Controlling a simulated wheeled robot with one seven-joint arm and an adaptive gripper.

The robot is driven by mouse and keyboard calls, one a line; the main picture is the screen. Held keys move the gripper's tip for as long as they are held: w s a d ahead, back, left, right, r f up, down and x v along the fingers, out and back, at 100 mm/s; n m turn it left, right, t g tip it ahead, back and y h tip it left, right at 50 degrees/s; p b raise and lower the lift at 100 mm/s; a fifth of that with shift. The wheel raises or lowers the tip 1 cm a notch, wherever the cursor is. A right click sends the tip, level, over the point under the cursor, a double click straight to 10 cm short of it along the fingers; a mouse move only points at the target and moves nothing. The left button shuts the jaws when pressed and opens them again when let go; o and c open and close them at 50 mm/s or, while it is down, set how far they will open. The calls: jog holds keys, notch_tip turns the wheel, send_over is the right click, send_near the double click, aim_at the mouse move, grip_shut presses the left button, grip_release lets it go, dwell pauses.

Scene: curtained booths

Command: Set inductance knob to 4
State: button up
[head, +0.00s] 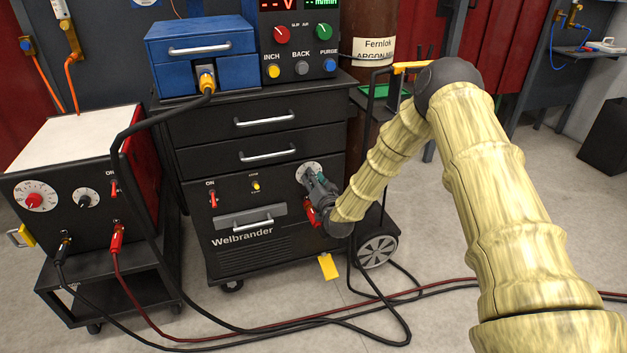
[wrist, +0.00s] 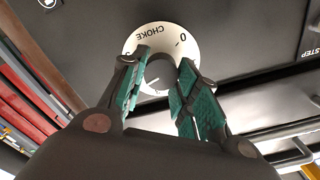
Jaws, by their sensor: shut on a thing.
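A round white dial (wrist: 178,38) marked CHOKE, with a 0, shows upside down in the wrist view. In the head view this dial (head: 309,167) is on the upper right of the black Welbrander front panel. No word inductance is legible. A dark knob (wrist: 160,72) is at the dial's middle, partly hidden by my fingers. My gripper (wrist: 165,80) is shut on this knob, with one green-padded finger on each side. In the head view my gripper (head: 315,185) reaches the panel from the right and covers the lower part of the dial. The knob's setting cannot be read.
A red lever (head: 310,215) is just below my gripper, and an ON switch (head: 212,197) is left on the panel. Left stands another machine with a red knob (head: 34,200) and a black knob (head: 87,198). Cables (head: 340,322) lie on the floor. A yellow tag (head: 328,266) hangs low.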

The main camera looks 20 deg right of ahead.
jog(key=o, duration=1)
jog(key=shift+s, duration=0.1)
jog(key=s, duration=1.1)
jog(key=shift+s+d, duration=0.2)
jog(key=shift+s, duration=0.2)
